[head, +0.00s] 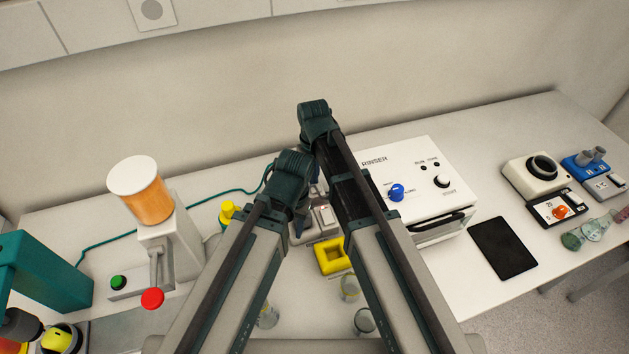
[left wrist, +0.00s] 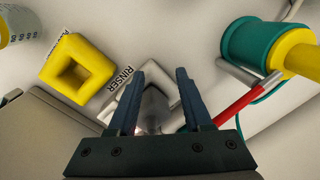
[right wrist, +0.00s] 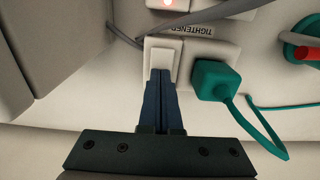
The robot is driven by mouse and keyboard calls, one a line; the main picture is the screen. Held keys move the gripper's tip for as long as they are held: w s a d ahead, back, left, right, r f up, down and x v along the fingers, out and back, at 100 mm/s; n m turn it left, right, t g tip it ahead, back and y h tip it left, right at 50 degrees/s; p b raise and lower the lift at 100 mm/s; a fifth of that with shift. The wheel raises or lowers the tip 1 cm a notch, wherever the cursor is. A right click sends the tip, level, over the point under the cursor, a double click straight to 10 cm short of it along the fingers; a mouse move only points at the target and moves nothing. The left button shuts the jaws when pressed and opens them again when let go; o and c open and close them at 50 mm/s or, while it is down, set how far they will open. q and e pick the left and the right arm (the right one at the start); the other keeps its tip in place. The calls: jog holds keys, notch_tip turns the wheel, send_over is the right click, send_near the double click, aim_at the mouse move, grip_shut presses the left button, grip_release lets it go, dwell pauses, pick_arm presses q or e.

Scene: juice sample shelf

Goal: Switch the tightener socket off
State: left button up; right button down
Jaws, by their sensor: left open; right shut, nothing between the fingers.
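The tightener socket (right wrist: 188,58) shows in the right wrist view as a white block labelled TIGHTENER, with a teal plug (right wrist: 212,80) in its right part. A pale rocker switch (right wrist: 162,58) is on its left part. My right gripper (right wrist: 162,72) is shut and empty, its tips at the near end of the rocker; whether they touch it I cannot tell. I see no lit lamp on this rocker, though the fingers cover part of it. My left gripper (left wrist: 158,80) is open and empty above a pale block by the RINSER label. In the head view my arms hide both fingertips.
Another socket with a red light (right wrist: 168,3) stands beyond the tightener socket. A yellow square holder (head: 332,257) is close by. The white rinser box (head: 420,170) stands to the right, and a dispenser with an orange jar (head: 146,205) to the left. A teal cable (right wrist: 245,118) runs from the plug.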

pick_arm(q)
jog(key=shift+w+a+r+p, duration=0.15)
jog(key=shift+r+p, duration=0.7)
jog(key=shift+p, duration=1.15)
pick_arm(e)
jog(key=shift+w+a+r, duration=0.15)
jog(key=shift+w+r, duration=0.1)
jog(key=shift+r, duration=0.6)
pick_arm(q)
notch_tip(320, 180, up, 3)
jog(key=p, duration=0.3)
pick_arm(e)
notch_tip(320, 180, up, 3)
jog(key=shift+r, duration=0.1)
